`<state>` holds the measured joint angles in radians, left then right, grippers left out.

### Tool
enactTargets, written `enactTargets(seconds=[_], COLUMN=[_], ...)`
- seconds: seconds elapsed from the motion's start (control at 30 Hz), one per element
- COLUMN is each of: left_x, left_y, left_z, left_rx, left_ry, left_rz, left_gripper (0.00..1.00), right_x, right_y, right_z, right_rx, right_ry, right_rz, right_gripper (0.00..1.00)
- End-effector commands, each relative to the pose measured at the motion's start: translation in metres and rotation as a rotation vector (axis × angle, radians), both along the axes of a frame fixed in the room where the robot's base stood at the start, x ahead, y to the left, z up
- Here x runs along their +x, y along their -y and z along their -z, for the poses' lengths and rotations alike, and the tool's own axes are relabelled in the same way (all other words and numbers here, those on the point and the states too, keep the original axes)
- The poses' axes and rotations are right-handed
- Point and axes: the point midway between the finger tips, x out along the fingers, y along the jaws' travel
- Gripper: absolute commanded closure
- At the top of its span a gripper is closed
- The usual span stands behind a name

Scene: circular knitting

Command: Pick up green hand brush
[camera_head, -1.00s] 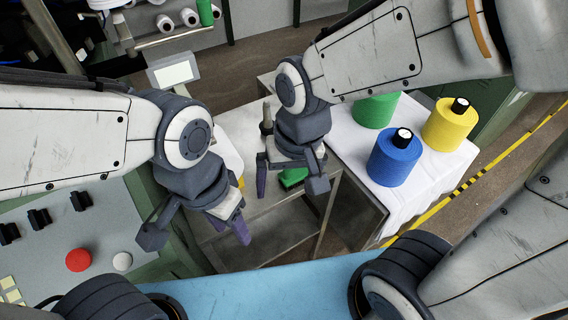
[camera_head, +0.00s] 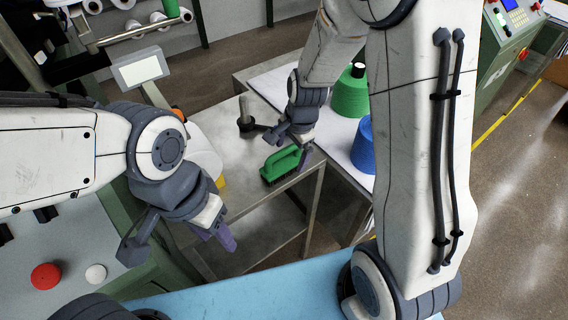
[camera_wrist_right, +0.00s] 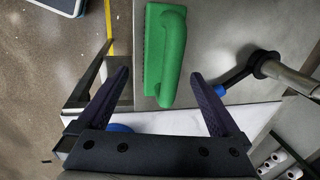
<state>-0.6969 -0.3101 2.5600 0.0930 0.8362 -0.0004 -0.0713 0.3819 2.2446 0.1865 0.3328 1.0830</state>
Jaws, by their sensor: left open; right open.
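The green hand brush (camera_head: 281,163) lies on the grey metal table, its handle up. It also shows in the right wrist view (camera_wrist_right: 173,55), beyond the fingertips and roughly in line with the gap between them. My right gripper (camera_head: 290,147) is open and empty, just above and beside the brush; in its wrist view the open fingers (camera_wrist_right: 158,76) do not appear to touch it. My left gripper (camera_head: 178,242) is open and empty, at the left of the table, apart from the brush.
Green (camera_head: 350,95) and blue (camera_head: 363,148) yarn cones stand on the white-covered table at right. A control panel with a red button (camera_head: 45,277) is at left.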

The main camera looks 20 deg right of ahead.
Motion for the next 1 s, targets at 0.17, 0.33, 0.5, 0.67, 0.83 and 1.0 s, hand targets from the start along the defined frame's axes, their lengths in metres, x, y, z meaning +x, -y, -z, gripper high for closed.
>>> enactTargets(seconds=[0.17, 0.33, 0.5, 0.67, 0.83, 1.0], left_x=[0.0, 0.0, 0.0, 0.0, 0.0, 0.0], left_y=[0.0, 0.0, 0.0, 0.0, 0.0, 0.0], left_z=[0.002, 0.003, 0.003, 0.003, 0.002, 0.002], left_rx=[0.0, 0.0, 0.0, 0.0, 0.0, 0.0], left_ry=[0.0, 0.0, 0.0, 0.0, 0.0, 0.0], left_rz=[0.0, 0.0, 0.0, 0.0, 0.0, 0.0], left_gripper=[0.5, 0.5, 0.5, 0.5, 0.5, 0.5], right_x=[0.006, 0.008, 0.008, 0.008, 0.008, 0.008], right_y=[-0.002, -0.003, -0.003, -0.003, -0.003, -0.003], right_z=[0.027, 0.034, 0.034, 0.034, 0.033, 0.033], right_rx=[0.0, 0.0, 0.0, 0.0, 0.0, 0.0], right_ry=[-0.003, 0.0, 0.0, 0.0, 0.001, 0.001], right_rz=[0.0, -0.001, -0.001, -0.001, -0.001, -0.001], right_gripper=[0.0, 0.0, 0.0, 0.61, 1.0, 1.0])
